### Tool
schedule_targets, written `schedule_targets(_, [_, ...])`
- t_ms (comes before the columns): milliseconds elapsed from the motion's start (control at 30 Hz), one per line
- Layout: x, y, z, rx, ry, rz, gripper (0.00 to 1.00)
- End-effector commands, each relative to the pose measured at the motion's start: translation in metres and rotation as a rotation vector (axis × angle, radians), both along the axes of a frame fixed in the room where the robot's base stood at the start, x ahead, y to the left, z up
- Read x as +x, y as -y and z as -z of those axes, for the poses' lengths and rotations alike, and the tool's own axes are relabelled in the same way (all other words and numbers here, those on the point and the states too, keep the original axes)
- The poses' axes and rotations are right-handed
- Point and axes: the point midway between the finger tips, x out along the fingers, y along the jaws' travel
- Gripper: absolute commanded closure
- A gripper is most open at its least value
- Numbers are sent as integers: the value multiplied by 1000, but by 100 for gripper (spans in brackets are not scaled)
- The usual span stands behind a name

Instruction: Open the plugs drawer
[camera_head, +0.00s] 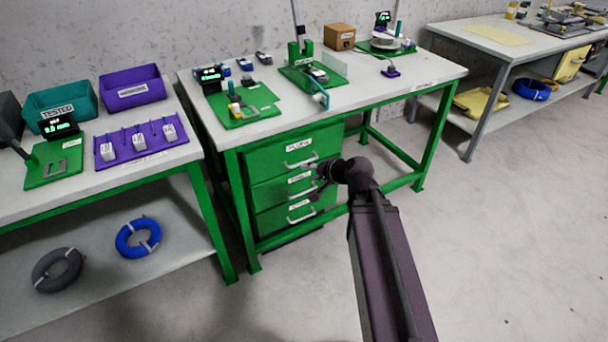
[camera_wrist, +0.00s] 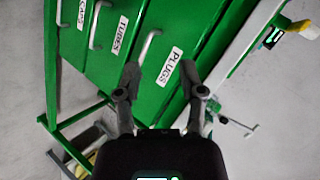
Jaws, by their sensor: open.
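The plugs drawer (camera_head: 270,163) is the top one of three green drawers under the middle workbench, and it looks shut. Its white label (camera_wrist: 168,66) reads PLUGS in the wrist view. Its pale bar handle (camera_head: 300,163) also shows in the wrist view (camera_wrist: 149,46), beyond my fingertips and closer to the left finger. My gripper (camera_head: 312,172) is in front of the drawers, around the height between the top and middle handles. In the wrist view my gripper (camera_wrist: 160,72) is open, with nothing between its fingers. I cannot tell the exact gap to the handle.
The tubes drawer (camera_head: 268,192) and the lowest drawer (camera_head: 268,218) are below and look shut. The green bench leg (camera_head: 241,215) stands left of them. The workbench top (camera_head: 425,72) holds several fixtures. Open floor (camera_head: 480,230) lies to the right.

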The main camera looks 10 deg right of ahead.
Motion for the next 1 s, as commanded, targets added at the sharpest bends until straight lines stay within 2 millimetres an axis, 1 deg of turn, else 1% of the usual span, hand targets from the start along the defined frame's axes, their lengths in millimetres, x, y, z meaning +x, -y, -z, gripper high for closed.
schedule_targets(33, [3,3,16,27,15,24,49])
schedule_targets(267, [19,20,39,164,87,146,49])
schedule_targets(500, [31,42,62,308,152,274,49])
schedule_targets(733, [37,60,74,407,194,363,49])
schedule_targets(1000, [39,67,75,443,208,396,49])
